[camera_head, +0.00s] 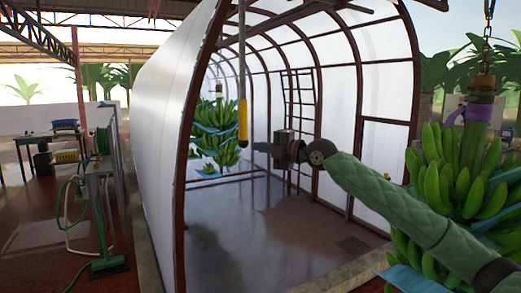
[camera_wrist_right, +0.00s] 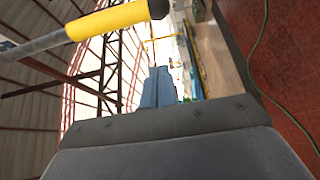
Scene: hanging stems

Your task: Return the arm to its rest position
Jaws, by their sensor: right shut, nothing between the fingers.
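My right arm (camera_head: 395,205) wears a green quilted sleeve and reaches in from the lower right of the head view. Its gripper (camera_head: 260,147) points left in front of the tunnel opening. The fingers are shut and empty; in the right wrist view they show as a blue-grey block (camera_wrist_right: 158,88). A hanging rod with a yellow handle (camera_head: 242,122) is just left of the fingertips in the head view, with no contact clearly visible. The yellow handle also crosses the upper left of the right wrist view (camera_wrist_right: 110,20). My left gripper is not in view.
A green banana stem (camera_head: 436,185) with a purple band hangs at the right, partly behind my arm. Another stem (camera_head: 215,140) hangs inside the white arched tunnel (camera_head: 165,110). The tunnel floor (camera_head: 250,225) is clear. A bench and hose stand at the left.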

